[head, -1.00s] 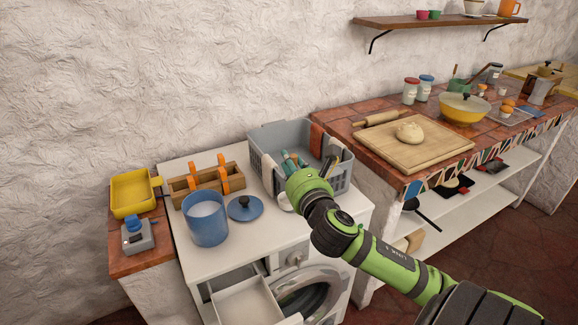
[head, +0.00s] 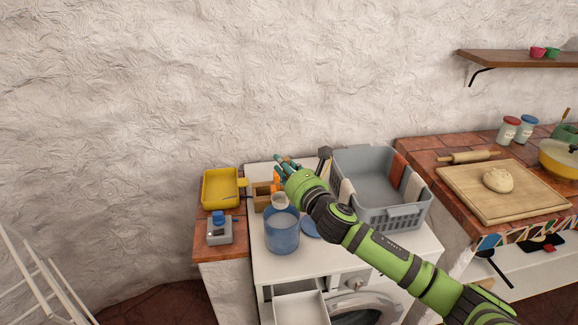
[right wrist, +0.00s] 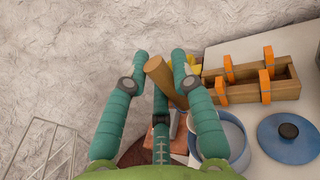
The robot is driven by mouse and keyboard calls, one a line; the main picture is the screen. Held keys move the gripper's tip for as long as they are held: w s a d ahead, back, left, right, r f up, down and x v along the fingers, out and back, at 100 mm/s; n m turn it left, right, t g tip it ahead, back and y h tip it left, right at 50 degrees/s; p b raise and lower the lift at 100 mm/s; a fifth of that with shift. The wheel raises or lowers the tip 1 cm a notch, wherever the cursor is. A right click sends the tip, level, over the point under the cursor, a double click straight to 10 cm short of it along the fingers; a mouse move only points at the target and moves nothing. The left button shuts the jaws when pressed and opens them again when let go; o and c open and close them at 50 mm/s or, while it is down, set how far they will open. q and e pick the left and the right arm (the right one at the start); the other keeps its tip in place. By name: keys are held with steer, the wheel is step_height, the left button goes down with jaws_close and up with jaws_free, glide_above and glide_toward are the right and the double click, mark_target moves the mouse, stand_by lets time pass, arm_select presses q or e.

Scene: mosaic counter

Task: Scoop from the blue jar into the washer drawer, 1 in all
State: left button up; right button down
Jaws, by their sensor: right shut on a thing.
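The blue jar (head: 282,238) stands open on the white washer, with pale contents inside; it also shows in the right wrist view (right wrist: 238,148). My right gripper (head: 282,168) is above and behind the jar. In the right wrist view its fingers are shut around a wooden handle (right wrist: 163,80). A small pale rounded thing (head: 280,200), probably the scoop's head, shows over the jar's far rim; I cannot tell if it touches. The washer drawer (head: 300,307) is pulled out at the front. The jar's blue lid (head: 310,229) lies right of the jar. My left gripper is not in view.
A wooden box with orange clips (right wrist: 245,84) stands behind the jar. A grey basket (head: 400,213) is at right on the washer. A yellow tray (head: 220,188) and a grey device with a blue top (head: 219,230) are at left. A white rack (head: 45,280) stands far left.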

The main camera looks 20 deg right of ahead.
step_height(320, 180, down, 4)
steer(key=b, duration=0.3)
steer(key=shift+r, duration=0.25)
step_height(320, 180, down, 8)
steer(key=b, duration=0.6)
steer(key=shift+r, duration=0.15)
step_height(320, 180, up, 10)
steer(key=p, duration=1.1)
steer(key=shift+r, duration=0.25)
steer(key=shift+f, duration=0.1)
